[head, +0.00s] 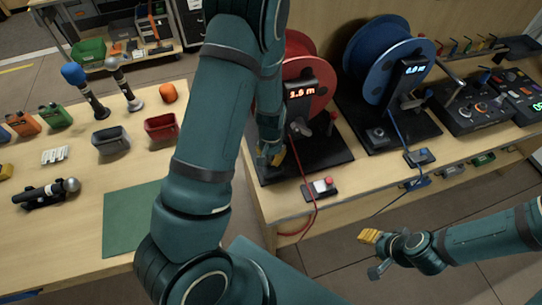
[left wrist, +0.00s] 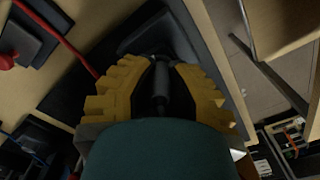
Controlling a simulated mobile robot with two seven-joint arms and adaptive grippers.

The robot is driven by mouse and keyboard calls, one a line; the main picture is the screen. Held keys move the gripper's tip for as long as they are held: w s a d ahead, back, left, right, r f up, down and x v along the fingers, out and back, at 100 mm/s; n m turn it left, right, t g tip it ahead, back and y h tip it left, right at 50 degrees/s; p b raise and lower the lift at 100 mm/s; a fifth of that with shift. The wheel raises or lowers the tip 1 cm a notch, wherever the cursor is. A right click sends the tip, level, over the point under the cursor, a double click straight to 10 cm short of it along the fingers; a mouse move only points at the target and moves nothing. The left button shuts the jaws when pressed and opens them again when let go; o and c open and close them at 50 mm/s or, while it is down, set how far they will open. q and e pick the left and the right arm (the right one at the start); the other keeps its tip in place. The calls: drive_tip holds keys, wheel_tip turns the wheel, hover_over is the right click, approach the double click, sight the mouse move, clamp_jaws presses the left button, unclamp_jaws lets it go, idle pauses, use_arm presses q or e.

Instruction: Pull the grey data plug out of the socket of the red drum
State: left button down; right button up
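My left gripper (head: 272,157) is low at the left side of this base, partly hidden by my arm. In the left wrist view, its yellow fingers (left wrist: 160,88) stand apart on either side of the dark grey plug (left wrist: 160,72). Dark gaps show between plug and fingers. The plug's far end meets a dark socket block (left wrist: 158,35). My right gripper (head: 372,250) is low at the right, away from the drum; its opening is unclear.
A blue drum (head: 385,55) stands right of the red one. The left bench holds microphones, bins and a green mat (head: 130,222). A floor gap separates the benches.

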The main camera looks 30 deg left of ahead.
use_arm(q)
drive_tip(key=shift+r+p, duration=1.05)
drive_tip(key=shift+r, duration=0.3)
idle(0.6)
drive_tip(key=shift+r+p, duration=1.2)
drive_tip(key=shift+r, duration=0.3)
